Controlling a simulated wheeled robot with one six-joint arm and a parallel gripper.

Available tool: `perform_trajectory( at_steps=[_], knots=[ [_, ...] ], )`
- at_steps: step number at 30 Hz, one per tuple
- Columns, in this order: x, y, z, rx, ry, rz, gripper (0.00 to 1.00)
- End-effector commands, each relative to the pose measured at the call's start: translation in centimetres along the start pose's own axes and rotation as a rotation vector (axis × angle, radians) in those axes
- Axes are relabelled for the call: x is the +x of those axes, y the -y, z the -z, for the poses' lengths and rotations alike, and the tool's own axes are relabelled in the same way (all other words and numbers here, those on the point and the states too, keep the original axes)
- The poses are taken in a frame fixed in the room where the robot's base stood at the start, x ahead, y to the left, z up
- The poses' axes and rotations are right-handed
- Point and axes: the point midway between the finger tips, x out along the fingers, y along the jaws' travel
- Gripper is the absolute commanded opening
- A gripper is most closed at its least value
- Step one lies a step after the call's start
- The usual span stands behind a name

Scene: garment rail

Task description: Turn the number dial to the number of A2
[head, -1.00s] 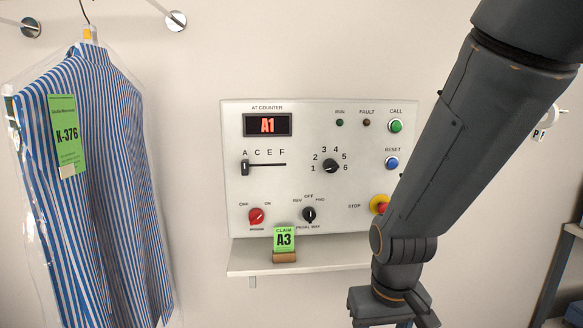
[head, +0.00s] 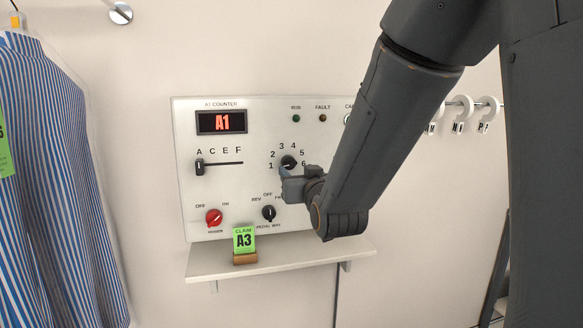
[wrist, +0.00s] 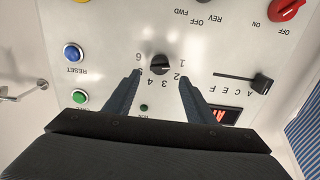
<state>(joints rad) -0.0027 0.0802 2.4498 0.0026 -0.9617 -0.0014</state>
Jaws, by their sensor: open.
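The number dial (head: 288,162) is a small black knob ringed by the numbers 1 to 6, on the white wall panel (head: 190,225). It also shows upside down in the wrist view (wrist: 160,64). I cannot clearly tell which number it points at. The red display (head: 221,122) reads A1. The letter slider (head: 199,167) stands at A. My gripper (wrist: 160,76) is open and faces the panel, its fingers either side of the dial in the wrist view. In the head view my gripper (head: 287,173) is just below the dial; contact is unclear.
A red switch (head: 214,217) and a black pedal switch (head: 268,213) sit low on the panel. Blue reset (wrist: 73,53) and green (wrist: 80,97) buttons lie beside the dial.

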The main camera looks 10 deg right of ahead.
Motion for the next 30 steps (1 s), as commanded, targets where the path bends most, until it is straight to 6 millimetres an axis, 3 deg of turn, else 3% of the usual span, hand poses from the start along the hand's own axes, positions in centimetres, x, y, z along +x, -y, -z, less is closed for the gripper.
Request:
perform_trajectory(
  at_steps=[15,28,30],
  knots=[
    [6.4,0.0,0.0,0.0,0.002,-0.001,0.5],
    [7.4,0.0,-0.1,0.0,0.002,-0.001,0.5],
    [7.4,0.0,-0.1,0.0,0.002,-0.001,0.4]
  ],
)
